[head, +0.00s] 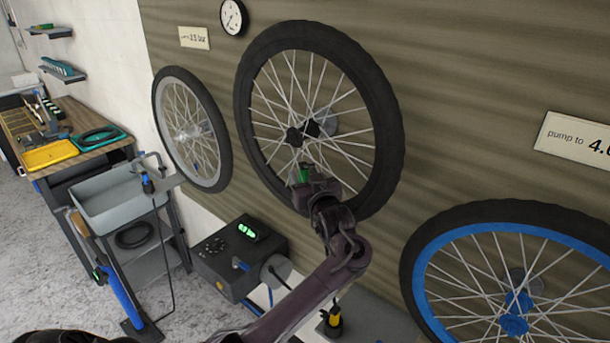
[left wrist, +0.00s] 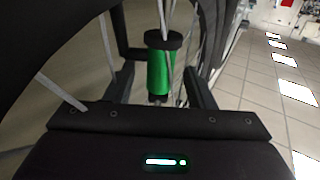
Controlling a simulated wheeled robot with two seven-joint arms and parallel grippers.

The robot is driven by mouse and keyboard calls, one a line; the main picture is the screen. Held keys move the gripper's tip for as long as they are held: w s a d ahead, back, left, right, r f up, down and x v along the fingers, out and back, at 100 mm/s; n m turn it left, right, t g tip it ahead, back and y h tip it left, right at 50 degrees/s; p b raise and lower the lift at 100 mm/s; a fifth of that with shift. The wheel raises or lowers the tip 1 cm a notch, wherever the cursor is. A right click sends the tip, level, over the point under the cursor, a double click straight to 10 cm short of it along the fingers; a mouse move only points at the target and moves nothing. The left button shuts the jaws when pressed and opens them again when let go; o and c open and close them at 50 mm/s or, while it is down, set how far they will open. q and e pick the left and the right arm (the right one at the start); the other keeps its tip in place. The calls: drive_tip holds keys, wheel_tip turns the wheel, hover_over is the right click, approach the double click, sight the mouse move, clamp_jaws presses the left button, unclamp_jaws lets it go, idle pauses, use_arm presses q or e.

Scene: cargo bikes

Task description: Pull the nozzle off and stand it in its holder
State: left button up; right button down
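The nozzle (head: 305,172) is a green cylinder with a dark collar, at the lower spokes of the middle black-tyred wheel (head: 243,100). The left wrist view shows it close up (left wrist: 161,72), among the spokes. My left gripper (head: 308,184) is at the nozzle; in the left wrist view its two fingers (left wrist: 165,85) stand either side of the green body, with a gap visible on each side. Whether the nozzle is seated on a valve is hidden. I cannot tell which item is its holder. My right gripper is not in view.
A dark box with a green display (head: 240,258) stands below the wheel. A yellow-and-black fitting (head: 333,319) is at the lower middle. A blue-rimmed wheel (head: 430,240) hangs right, a grey-rimmed one (head: 218,150) left. A grey basin (head: 120,205) and a workbench (head: 105,150) stand left.

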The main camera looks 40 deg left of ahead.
use_arm(q)
drive_tip(key=c, duration=0.9)
drive_tip(key=shift+r, duration=0.1)
drive_tip(key=shift+c, duration=0.2)
drive_tip(key=shift+r, duration=0.1)
drive_tip(key=shift+r+p, duration=0.85)
drive_tip(key=shift+o, duration=0.2)
drive_tip(key=o, duration=1)
drive_tip(key=shift+f, duration=0.1)
